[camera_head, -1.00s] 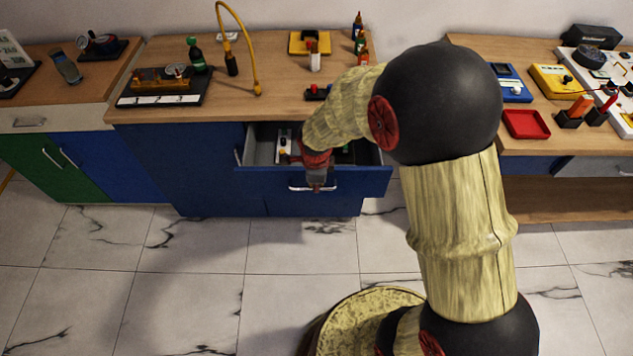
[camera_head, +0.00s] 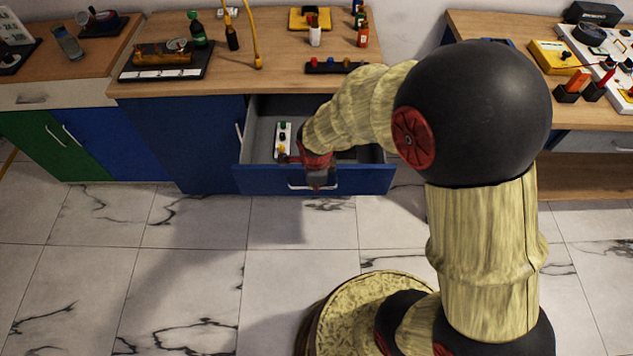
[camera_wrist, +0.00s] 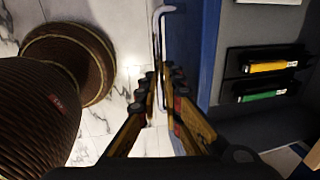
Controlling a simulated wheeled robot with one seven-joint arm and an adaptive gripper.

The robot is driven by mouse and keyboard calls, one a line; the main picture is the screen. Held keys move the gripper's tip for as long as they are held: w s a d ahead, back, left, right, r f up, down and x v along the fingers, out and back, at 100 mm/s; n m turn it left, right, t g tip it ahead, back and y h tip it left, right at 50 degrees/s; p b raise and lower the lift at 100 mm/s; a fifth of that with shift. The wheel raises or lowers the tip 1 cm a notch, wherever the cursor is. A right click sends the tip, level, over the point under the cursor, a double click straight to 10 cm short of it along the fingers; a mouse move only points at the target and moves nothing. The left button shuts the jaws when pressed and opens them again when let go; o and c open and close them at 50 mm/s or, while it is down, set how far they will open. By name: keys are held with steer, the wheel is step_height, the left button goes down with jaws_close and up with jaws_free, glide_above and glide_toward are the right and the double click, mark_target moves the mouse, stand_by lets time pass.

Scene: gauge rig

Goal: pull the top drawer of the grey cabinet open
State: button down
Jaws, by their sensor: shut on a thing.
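The open top drawer has a blue front (camera_head: 262,181) and a grey inside, in a dark blue cabinet (camera_head: 180,140); no grey body shows on it. The front stands well out from the cabinet. A silver bar handle (camera_head: 298,187) is on the front. My gripper (camera_head: 318,184) is at this handle, seen from above. In the wrist view my gripper (camera_wrist: 160,88) has its fingers on both sides of the handle (camera_wrist: 157,40), shut on it, beside the blue drawer front (camera_wrist: 207,55). My wrist hides part of the drawer in the head view.
In the drawer lie a white block with coloured knobs (camera_head: 283,140), and yellow (camera_wrist: 270,66) and green (camera_wrist: 262,96) items on dark holders. The wooden worktop (camera_head: 280,82) above carries bottles and a yellow curved pipe (camera_head: 256,45). Tiled floor (camera_head: 190,270) in front is clear.

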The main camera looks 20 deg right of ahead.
steer(key=c, duration=2.2)
jaws_free()
steer(key=r, duration=0.4)
steer(key=s+r, duration=0.1)
steer(key=r, duration=0.3)
steer(key=s+r, duration=0.1)
steer(key=r, duration=0.2)
steer(key=shift+a+r, duration=0.35)
steer(key=shift+r, duration=0.05)
